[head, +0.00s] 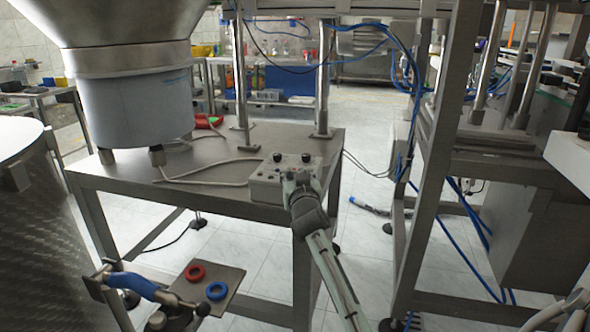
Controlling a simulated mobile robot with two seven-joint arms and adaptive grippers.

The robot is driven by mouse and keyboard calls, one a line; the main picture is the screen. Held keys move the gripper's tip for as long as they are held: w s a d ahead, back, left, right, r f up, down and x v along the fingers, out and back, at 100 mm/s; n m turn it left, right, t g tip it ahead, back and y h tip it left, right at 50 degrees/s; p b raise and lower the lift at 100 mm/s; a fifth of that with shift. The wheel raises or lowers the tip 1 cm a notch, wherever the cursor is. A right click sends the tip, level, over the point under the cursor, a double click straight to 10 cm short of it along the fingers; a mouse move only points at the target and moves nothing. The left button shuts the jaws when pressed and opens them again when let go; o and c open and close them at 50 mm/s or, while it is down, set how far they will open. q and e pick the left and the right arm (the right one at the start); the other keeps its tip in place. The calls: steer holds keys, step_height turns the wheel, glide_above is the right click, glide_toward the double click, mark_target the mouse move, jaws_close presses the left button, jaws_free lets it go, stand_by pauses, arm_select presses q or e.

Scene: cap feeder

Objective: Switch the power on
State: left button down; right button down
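A grey control box (263,184) with dark knobs and small buttons on its top sits at the front right corner of the metal table (213,176). A cable runs from it to the left. My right gripper (302,180) is at the front right of the box, with its fingers over or against the box's near side. The gripper hides part of the box's front and top. Whether it touches a control, and how far its fingers are apart, I cannot tell. Which control is the power switch is too small to tell. My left gripper is not in view.
A large steel feeder bowl (135,105) stands at the table's left. A red-green object (208,121) lies behind it. Below are a blue handle (130,284) and a small plate (222,279) with red and blue rings. A metal frame (428,190) stands close at the right.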

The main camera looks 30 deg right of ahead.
steer(key=shift+d+f, duration=0.1)
steer(key=shift+f, duration=0.3)
steer(key=c, duration=1.6)
jaws_free()
steer(key=shift+c, duration=0.2)
steer(key=shift+r, duration=0.2)
steer(key=shift+s+a+p, duration=0.2)
steer(key=shift+s+p, duration=0.1)
steer(key=shift+s, duration=0.15)
steer(key=d+p+v, duration=0.1)
steer(key=p+v, duration=0.1)
steer(key=v, duration=0.6)
steer(key=shift+s, duration=0.2)
